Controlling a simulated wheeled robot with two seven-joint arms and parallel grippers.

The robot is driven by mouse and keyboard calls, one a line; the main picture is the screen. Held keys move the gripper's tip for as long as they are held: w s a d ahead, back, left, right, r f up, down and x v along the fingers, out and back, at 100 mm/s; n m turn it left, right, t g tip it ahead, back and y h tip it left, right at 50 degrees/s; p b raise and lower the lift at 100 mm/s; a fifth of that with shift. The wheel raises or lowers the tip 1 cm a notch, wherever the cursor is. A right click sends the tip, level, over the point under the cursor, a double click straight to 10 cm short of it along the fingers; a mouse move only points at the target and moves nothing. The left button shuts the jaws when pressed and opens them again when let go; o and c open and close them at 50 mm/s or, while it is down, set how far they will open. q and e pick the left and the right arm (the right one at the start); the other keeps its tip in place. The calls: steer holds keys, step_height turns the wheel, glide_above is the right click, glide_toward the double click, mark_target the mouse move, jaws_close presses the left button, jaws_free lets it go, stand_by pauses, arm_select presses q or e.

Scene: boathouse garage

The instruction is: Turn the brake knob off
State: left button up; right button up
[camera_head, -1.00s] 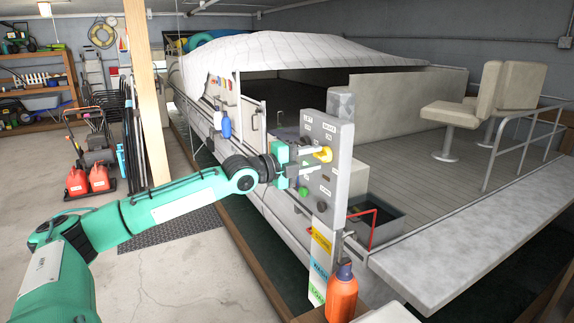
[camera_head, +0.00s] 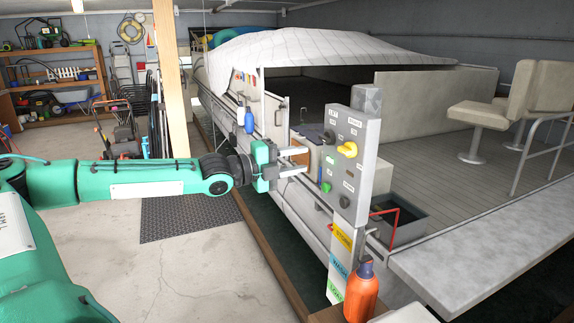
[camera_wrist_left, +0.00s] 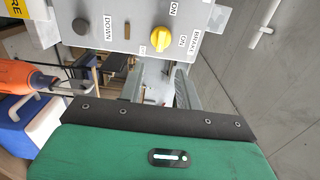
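The yellow brake knob (camera_head: 348,149) is on the upright grey control panel (camera_head: 366,190), below a label that seems to read BRAKE. It also shows in the left wrist view (camera_wrist_left: 161,39), where ON is legible close by; I cannot tell its exact setting. My left gripper (camera_head: 305,160) is to the left of the panel, its two pale fingers apart with nothing between them. In the left wrist view the fingers (camera_wrist_left: 160,82) are spread and point toward the panel, clear of the knob. My right gripper is not in view.
A green button (camera_head: 326,187) and dark buttons share the panel. An orange bottle (camera_head: 361,293) stands below it. Concrete floor (camera_head: 190,270) is free at left.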

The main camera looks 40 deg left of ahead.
arm_select(q)
steer(key=shift+b+v, duration=0.3)
steer(key=shift+v, duration=0.8)
